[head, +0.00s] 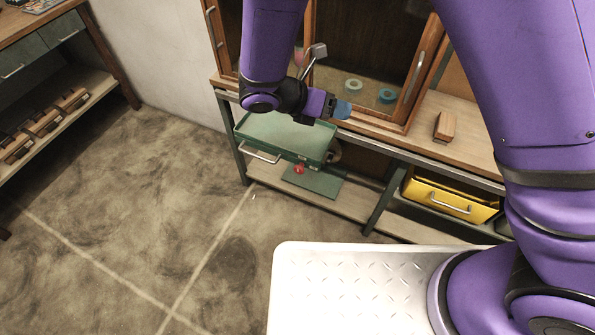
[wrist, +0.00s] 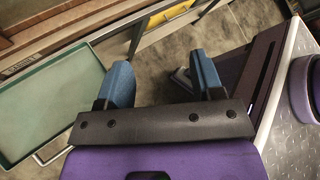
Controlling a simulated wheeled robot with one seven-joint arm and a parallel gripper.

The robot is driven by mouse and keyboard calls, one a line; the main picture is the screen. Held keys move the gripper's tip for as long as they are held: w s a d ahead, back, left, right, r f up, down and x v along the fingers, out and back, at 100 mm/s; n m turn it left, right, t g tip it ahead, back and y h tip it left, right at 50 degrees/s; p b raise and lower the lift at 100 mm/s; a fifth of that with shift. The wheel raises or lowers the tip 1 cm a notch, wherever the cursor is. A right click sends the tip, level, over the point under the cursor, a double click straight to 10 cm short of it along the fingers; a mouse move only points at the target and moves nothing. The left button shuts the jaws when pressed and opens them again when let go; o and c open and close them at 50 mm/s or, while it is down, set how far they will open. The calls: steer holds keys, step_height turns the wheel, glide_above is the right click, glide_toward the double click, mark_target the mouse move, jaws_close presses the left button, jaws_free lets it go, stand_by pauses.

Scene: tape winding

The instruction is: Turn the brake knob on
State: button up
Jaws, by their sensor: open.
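A small red knob (head: 299,169) shows in the head view just below the front edge of the green tray-like drawer (head: 283,134), above a green plate (head: 325,186) on the lower shelf. I cannot tell for certain that it is the brake knob. My gripper (head: 342,109) is up and to the right of it, above the drawer's right end and apart from the knob. In the wrist view its blue fingers (wrist: 163,80) stand apart with nothing between them. The knob is not visible in the wrist view.
The pulled-out drawer (wrist: 52,105) lies left of my fingers in the wrist view. A wooden cabinet (head: 421,70) holds tape rolls (head: 387,96). A wooden block (head: 445,127) lies on the bench. A yellow drawer (head: 448,198) is below. The floor (head: 150,190) is clear.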

steer(key=s+a+f+n+t, duration=0.3)
steer(key=a+f+n+t, duration=0.45)
steer(key=f, duration=0.55)
steer(key=n+t+y, duration=0.4)
steer(key=n+t, duration=0.1)
steer(key=n, duration=0.9)
glide_toward(298, 171)
steer(key=shift+m, duration=0.25)
steer(key=x, duration=0.9)
steer(key=shift+w+d, duration=0.15)
steer(key=shift+w, duration=0.2)
steer(key=shift+c, duration=0.4)
steer(key=c, duration=0.8)
steer(key=shift+c, duration=0.2)
